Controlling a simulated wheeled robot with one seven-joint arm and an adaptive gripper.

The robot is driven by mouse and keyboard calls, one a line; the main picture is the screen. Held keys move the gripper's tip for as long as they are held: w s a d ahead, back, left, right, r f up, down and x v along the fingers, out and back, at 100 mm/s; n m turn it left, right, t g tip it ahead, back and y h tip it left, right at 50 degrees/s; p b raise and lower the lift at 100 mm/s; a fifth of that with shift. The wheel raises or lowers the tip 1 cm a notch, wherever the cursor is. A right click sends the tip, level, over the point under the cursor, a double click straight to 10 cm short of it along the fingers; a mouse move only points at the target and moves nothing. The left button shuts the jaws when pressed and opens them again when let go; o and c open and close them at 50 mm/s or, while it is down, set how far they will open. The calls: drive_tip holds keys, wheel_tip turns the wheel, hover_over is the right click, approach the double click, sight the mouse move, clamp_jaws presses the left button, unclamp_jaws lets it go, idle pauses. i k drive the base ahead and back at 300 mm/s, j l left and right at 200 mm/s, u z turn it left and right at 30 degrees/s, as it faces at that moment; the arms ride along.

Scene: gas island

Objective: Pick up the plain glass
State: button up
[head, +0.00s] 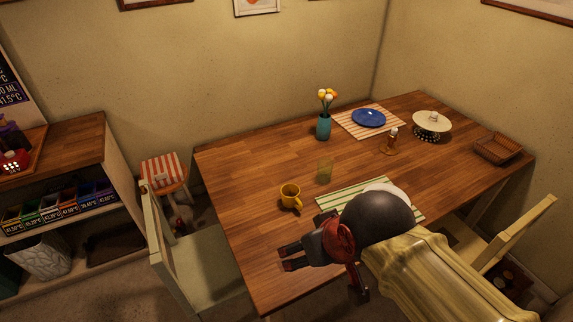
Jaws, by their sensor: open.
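The plain glass (325,171) is a clear, faintly yellowish tumbler standing upright on the wooden table (240,180), near its middle. My gripper (286,258) is over the table's front left part, with its fingers pointing left. It is open, with nothing seen between the fingers. The glass is apart from it, farther back and a little to the right. A yellow mug (291,197) stands between them, in front and to the left of the glass.
My arm hides part of a green-striped placemat (340,197). A teal flower vase (323,126) stands behind the glass. A blue plate (368,118), a small bottle (390,141), a cake stand (432,122) and a basket (497,148) are farther right. Chairs stand left (190,250) and right (515,235).

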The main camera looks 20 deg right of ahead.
sight(325, 171)
drive_tip(key=l+z, duration=0.1)
drive_tip(key=l, duration=0.3)
drive_tip(key=i+l, duration=0.15)
drive_tip(key=l, duration=0.2)
drive_tip(key=i+l+z, duration=0.15)
drive_tip(key=l, duration=0.6)
drive_tip(key=i+l+z, duration=0.15)
drive_tip(key=l, duration=0.25)
